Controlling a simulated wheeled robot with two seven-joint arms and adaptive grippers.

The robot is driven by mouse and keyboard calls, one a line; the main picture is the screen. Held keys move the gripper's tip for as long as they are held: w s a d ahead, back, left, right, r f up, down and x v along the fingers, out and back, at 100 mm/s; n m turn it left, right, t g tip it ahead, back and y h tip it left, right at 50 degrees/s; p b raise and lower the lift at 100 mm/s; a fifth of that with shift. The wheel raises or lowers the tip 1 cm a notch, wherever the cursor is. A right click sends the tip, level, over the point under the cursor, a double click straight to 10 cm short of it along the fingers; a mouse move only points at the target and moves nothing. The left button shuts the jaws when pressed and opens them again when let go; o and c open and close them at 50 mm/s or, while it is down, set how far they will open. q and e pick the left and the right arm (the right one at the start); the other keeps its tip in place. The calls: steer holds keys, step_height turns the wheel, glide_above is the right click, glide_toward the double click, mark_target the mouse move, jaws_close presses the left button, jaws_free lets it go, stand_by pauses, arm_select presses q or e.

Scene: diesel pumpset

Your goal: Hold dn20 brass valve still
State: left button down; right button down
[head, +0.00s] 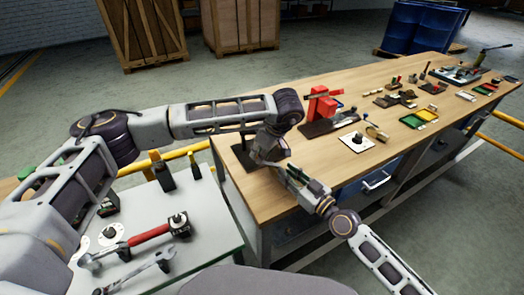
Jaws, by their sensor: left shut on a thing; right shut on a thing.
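My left gripper (265,158) points down over the near left end of the wooden workbench (330,95). My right gripper (290,173) reaches in from the lower right and meets it there. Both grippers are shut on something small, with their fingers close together. The held part is mostly hidden by the fingers and wrists, and I cannot make out the dn20 brass valve's shape. A dark stand or plate (243,157) is on the bench just left of the grippers.
A red vise-like block (322,104), a white plate with a black knob (356,141) and several small parts lie further along the bench. A lower grey table (205,235) at left holds a red-handled wrench (140,238) and other tools. Crates (240,22) and blue drums (422,27) stand behind.

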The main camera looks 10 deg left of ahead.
arm_select(q)
steer(key=s+n, duration=0.1)
steer(key=n, duration=0.1)
steer(key=s+n+g, duration=0.1)
steer(key=n, duration=0.1)
steer(key=shift+s+d+n+g+y, duration=0.2)
steer(key=shift+s+n+g+y, duration=0.1)
steer(key=shift+y, duration=0.1)
steer(key=shift+s+d+n+g, duration=0.35)
steer(key=shift+s+n+g, duration=0.15)
steer(key=shift+n, duration=0.65)
steer(key=shift+s+d+n+g, duration=0.35)
steer(key=shift+s+n+g, duration=0.1)
steer(key=shift+n, duration=0.7)
steer(key=c, duration=1.3)
jaws_free()
steer(key=shift+r, duration=0.1)
steer(key=shift+v, duration=5.9)
steer(key=shift+a, duration=0.1)
